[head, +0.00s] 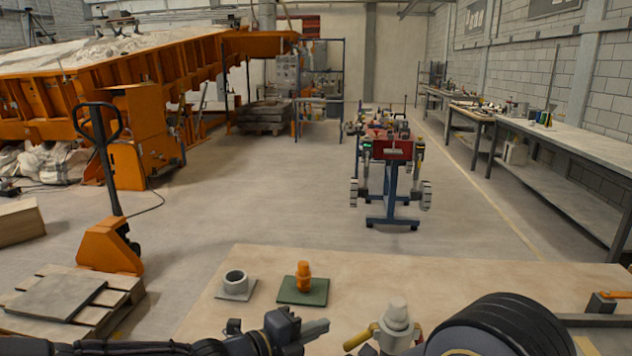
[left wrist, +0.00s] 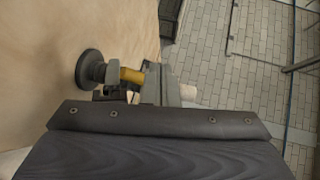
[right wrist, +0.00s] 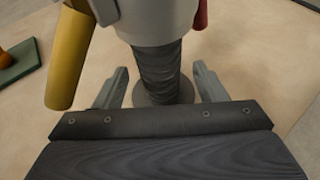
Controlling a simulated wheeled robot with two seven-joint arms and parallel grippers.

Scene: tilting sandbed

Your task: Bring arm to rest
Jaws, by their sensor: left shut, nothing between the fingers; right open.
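My left gripper (head: 316,328) is shut and empty, low over the front of the light tabletop (head: 400,275) in the head view. In the left wrist view its grey fingers (left wrist: 158,84) show close together, near a dark round knob with a yellow sleeve (left wrist: 132,75). My right gripper (right wrist: 162,86) is open in the right wrist view. Its fingers stand on either side of a dark ribbed stem (right wrist: 160,65) under a pale grey body with a yellow handle (right wrist: 68,55). The body's pale top (head: 397,312) shows in the head view; my right fingers are hidden there.
A grey ring (head: 235,281) on a grey plate and an orange fitting (head: 304,276) on a green plate (head: 303,291) stand on the tabletop. An orange item (head: 602,303) lies at its right edge. A pallet truck (head: 108,245) stands left.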

